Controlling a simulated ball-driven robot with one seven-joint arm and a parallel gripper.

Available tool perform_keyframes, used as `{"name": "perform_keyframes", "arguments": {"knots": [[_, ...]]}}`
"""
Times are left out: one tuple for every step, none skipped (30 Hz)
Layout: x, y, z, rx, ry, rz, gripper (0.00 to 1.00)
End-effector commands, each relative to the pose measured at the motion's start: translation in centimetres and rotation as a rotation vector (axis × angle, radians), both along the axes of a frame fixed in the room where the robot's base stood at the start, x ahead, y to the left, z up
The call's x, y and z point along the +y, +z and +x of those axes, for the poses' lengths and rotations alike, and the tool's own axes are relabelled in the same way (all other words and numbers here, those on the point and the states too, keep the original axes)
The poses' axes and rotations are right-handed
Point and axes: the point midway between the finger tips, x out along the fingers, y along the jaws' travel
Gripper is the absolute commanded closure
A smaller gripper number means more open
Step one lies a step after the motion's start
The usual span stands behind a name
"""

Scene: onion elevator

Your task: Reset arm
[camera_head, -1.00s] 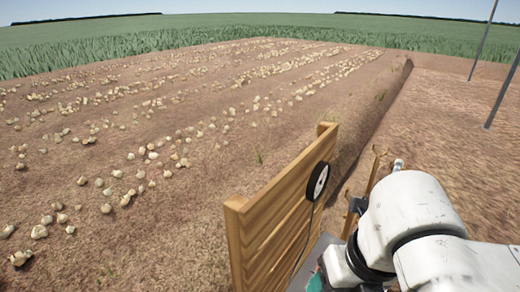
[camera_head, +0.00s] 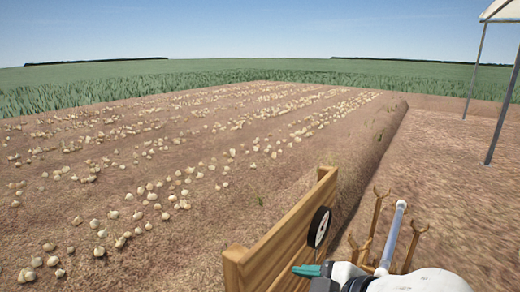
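My white arm (camera_head: 420,281) shows at the bottom right, cut off by the lower edge. At its left end is a dark part with a narrow teal tip (camera_head: 308,270), which looks like my gripper. The tip points left, in front of the lower part of a wooden slatted panel. It is small and seen from the side, so I cannot tell whether the fingers are open or shut. I see nothing held in it.
The wooden panel (camera_head: 285,245) carries a black-and-white wheel-like disc (camera_head: 319,227). Forked wooden sticks (camera_head: 376,215) and a pale pole (camera_head: 392,238) stand right of it. Onions (camera_head: 125,238) lie in rows on open soil. A canopy (camera_head: 500,11) on metal posts stands far right.

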Motion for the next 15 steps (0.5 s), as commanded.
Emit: {"name": "perform_keyframes", "arguments": {"knots": [[-0.7,-2.4,-0.7,0.084,-0.078,0.047,0.42],[-1.4,-3.8,-1.1,0.133,-0.131,0.071,0.42],[-2.3,-5.6,-1.9,0.199,-0.201,0.098,0.42],[-3.0,-7.1,-2.5,0.248,-0.256,0.117,0.42],[-3.7,-8.6,-3.2,0.299,-0.31,0.133,0.42],[-4.7,-10.6,-4.3,0.366,-0.385,0.151,0.42],[-5.5,-12.1,-5.3,0.416,-0.441,0.162,0.42],[-6.2,-13.7,-6.3,0.465,-0.497,0.168,0.42],[-7.3,-15.7,-7.9,0.531,-0.574,0.173,0.42],[-8.2,-17.2,-9.1,0.577,-0.633,0.174,0.42],[-9.1,-18.6,-10.4,0.62,-0.689,0.173,0.42],[-10.3,-20.3,-12.2,0.675,-0.764,0.167,0.42],[-11.1,-21.5,-13.7,0.715,-0.82,0.159,0.42],[-12.0,-22.6,-15.1,0.752,-0.875,0.151,0.42],[-13.2,-24.0,-17.0,0.795,-0.946,0.136,0.42]]}}
